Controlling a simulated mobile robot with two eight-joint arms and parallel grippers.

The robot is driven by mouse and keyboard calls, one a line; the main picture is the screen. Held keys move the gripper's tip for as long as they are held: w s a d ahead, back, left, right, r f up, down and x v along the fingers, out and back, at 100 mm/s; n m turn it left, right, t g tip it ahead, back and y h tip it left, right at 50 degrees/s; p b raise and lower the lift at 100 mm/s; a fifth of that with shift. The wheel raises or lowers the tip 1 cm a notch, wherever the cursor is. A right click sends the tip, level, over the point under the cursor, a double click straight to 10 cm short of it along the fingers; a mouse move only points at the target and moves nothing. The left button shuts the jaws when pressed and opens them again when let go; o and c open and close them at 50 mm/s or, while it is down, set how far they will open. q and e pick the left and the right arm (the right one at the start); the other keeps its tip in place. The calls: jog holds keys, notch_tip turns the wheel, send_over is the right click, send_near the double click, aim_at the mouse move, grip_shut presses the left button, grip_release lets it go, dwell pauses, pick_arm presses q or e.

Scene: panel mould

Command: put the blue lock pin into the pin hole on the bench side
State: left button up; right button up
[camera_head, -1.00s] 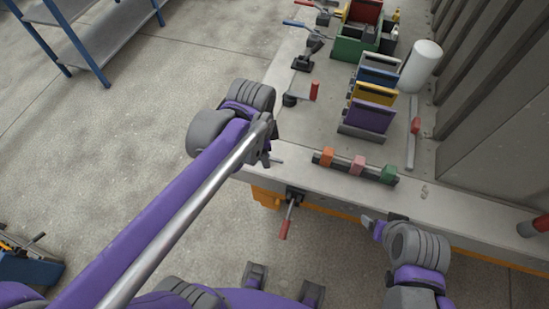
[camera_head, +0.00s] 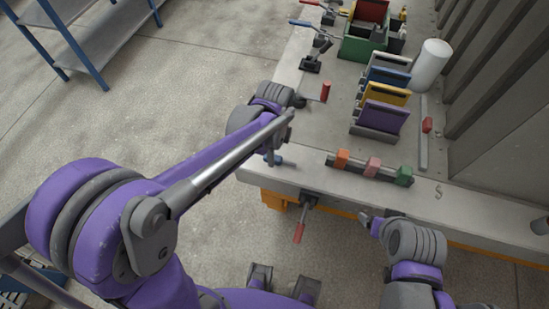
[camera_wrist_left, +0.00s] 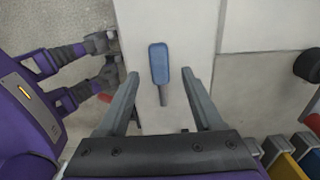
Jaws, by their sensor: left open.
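The blue lock pin (camera_wrist_left: 158,63) lies on the pale bench top (camera_wrist_left: 185,25) in the left wrist view, blue grip at the far end and grey shank toward my wrist. In the head view the pin (camera_head: 278,159) shows small at the bench's near left corner, partly behind my left arm. My left gripper (camera_wrist_left: 160,73) is open, its fingertips on either side of the pin in the picture; height above it is unclear. My right gripper (camera_head: 366,221) is beside the bench's front edge, its jaw gap not readable. I cannot make out the pin hole.
A red-handled clamp (camera_head: 302,218) hangs at the bench front. A rack with orange, pink and green blocks (camera_head: 372,167) stands near that edge. Coloured panels (camera_head: 382,115), a red cylinder (camera_head: 325,91) and a white cylinder (camera_head: 431,66) stand farther back.

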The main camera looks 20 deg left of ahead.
pick_arm(q)
notch_tip(320, 180, down, 2)
jog(key=shift+f, duration=0.1)
grip_shut()
dwell(0.4)
